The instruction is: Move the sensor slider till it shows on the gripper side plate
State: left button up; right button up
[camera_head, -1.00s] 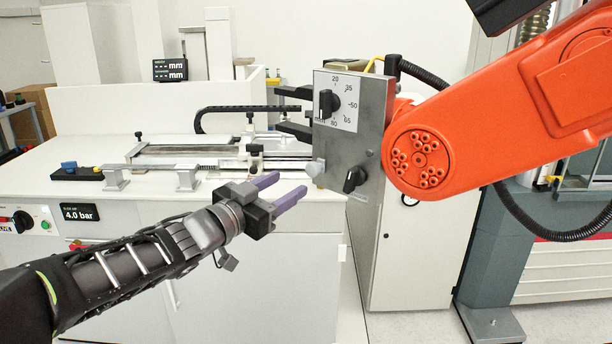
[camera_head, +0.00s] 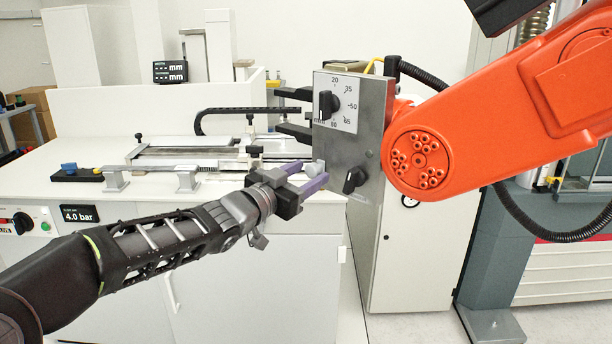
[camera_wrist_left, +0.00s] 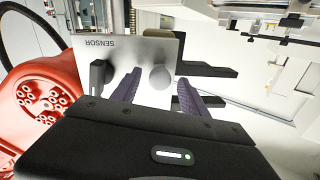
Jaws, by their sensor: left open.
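The grey gripper side plate (camera_head: 365,112) hangs on the orange robot's arm. A rounded light-grey knob (camera_wrist_left: 160,77) sits near one edge of its face, with a black knob (camera_head: 354,179) to its right in the head view. The word SENSOR is printed upside down on the plate in the wrist view (camera_wrist_left: 128,56); I cannot tell which knob is the sensor slider. My left gripper (camera_head: 312,175) is open, its purple fingers reaching to the plate around the light-grey knob. The knob appears between the fingers in the wrist view; contact is unclear. My right gripper is not in view.
The orange robot arm (camera_head: 520,105) fills the right side. Its black jaws (camera_head: 293,131) stick out left above my fingers. A white bench (camera_head: 60,205) with a measuring rig stands behind. A dial with a number scale (camera_head: 335,100) is higher on the plate.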

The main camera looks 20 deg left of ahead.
pick_arm(q)
jog(key=shift+c, duration=0.2)
grip_shut()
dwell(0.4)
dwell(0.8)
